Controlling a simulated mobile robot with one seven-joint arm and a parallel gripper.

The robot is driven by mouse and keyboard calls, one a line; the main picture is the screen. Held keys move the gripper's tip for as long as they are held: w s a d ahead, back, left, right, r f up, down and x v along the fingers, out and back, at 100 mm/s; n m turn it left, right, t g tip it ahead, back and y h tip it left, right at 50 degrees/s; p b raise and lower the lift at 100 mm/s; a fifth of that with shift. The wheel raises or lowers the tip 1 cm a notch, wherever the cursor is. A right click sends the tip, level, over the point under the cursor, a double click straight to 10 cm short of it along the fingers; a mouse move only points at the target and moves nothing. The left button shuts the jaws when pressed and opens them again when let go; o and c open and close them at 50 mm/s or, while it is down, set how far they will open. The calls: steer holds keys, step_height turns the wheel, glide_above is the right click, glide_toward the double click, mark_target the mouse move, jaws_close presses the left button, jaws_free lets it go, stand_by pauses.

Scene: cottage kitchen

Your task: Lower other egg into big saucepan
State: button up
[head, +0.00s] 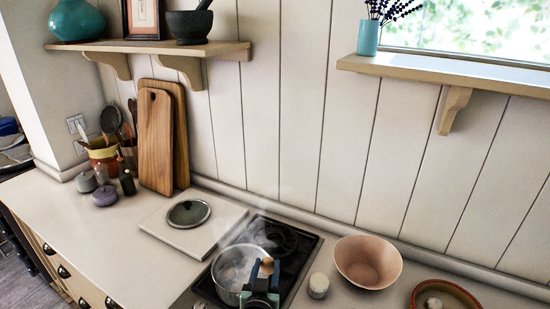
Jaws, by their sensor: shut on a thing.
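The big saucepan (219,284) is a silver pot on the black hob (308,242). Pale, cloudy contents show inside it, and faint steam rises above it. My gripper (266,266) is at the right side of the pan, seen from behind. It is shut on a small brown egg (267,261), which shows between the fingertips. In the picture the egg overlaps the right part of the pan's opening; its exact height above the contents cannot be told. My gripper hides the pan's lower right side. Whether another egg lies in the pan is unclear.
A round lid (188,213) lies on a white board (160,228) left of the hob. A small pale jar (318,285), a pink bowl (368,262) and a terracotta dish (415,295) holding a pale item stand to the right. The left counter (100,245) has free room in front.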

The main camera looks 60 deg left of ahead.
steer(key=shift+s+a+r, duration=0.15)
steer(key=shift+s+a, duration=0.15)
steer(key=shift+a, duration=0.25)
steer(key=a+b, duration=0.1)
steer(key=s+a+f+b, duration=0.1)
steer(key=a+b, duration=0.3)
steer(key=shift+s+a+f, duration=0.1)
steer(key=shift+s+f, duration=0.05)
steer(key=shift+b+x, duration=0.85)
steer(key=shift+x, duration=0.05)
